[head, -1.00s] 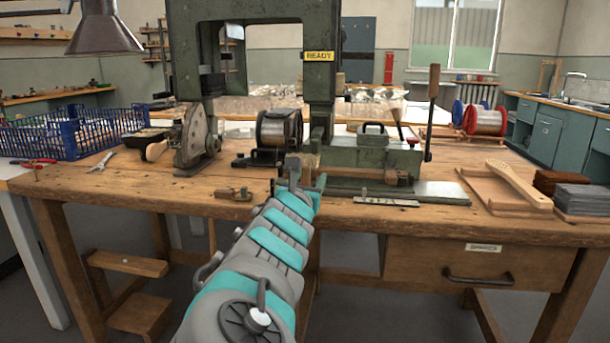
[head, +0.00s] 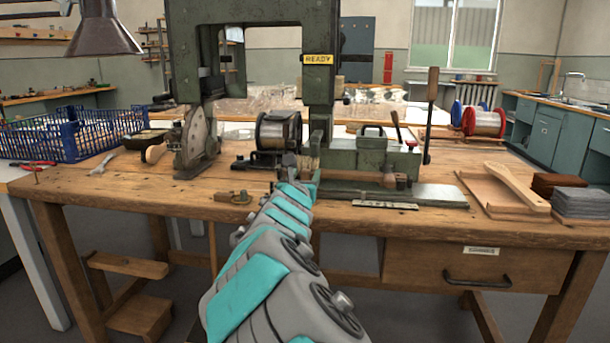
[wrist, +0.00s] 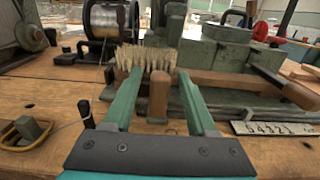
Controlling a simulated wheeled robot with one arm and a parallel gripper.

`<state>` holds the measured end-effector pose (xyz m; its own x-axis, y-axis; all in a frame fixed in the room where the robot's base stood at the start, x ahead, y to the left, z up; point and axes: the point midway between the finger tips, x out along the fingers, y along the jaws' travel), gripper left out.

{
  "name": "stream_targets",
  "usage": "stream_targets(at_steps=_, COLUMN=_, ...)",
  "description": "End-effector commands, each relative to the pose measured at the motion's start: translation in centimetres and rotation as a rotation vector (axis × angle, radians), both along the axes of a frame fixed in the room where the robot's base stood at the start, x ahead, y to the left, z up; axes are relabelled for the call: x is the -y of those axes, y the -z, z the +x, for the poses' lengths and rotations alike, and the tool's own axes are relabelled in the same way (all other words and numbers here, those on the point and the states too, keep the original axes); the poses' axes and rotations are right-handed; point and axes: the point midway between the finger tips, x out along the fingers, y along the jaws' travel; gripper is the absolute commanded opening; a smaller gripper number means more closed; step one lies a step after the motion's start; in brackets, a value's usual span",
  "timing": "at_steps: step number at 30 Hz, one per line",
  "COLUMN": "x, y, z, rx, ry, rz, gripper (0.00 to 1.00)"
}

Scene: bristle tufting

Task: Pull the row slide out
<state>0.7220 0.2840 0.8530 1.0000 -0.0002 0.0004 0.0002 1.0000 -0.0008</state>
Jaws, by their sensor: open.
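My gripper (wrist: 160,82) is open in the wrist view, with its two green fingers reaching forward. An upright wooden knob (wrist: 158,96) stands between the fingers, with gaps visible on both sides; it appears to be the handle of the row slide. A row of pale bristle tufts (wrist: 146,57) lies just beyond it, near the fingertips. In the head view my gripper (head: 303,184) is at the front of the green machine (head: 371,152), and my arm mostly hides the knob. The slide's own body is hard to make out.
A wooden bar (wrist: 215,80) runs along the machine's front, right of the fingers. A numbered strip (wrist: 277,128) lies at the front right. A wire spool (wrist: 105,20) stands behind. The bench front (head: 150,196) is mostly bare.

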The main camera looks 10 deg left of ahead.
Motion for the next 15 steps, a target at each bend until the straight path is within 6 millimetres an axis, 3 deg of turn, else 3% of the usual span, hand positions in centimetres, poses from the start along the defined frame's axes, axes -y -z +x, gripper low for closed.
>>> stream_targets(at_steps=6, x=-0.01, y=0.01, z=0.01, rx=0.000, ry=0.000, rz=0.000, gripper=0.56)
stream_targets(at_steps=15, x=-0.02, y=0.02, z=-0.01, rx=0.000, ry=0.000, rz=0.001, gripper=0.23)
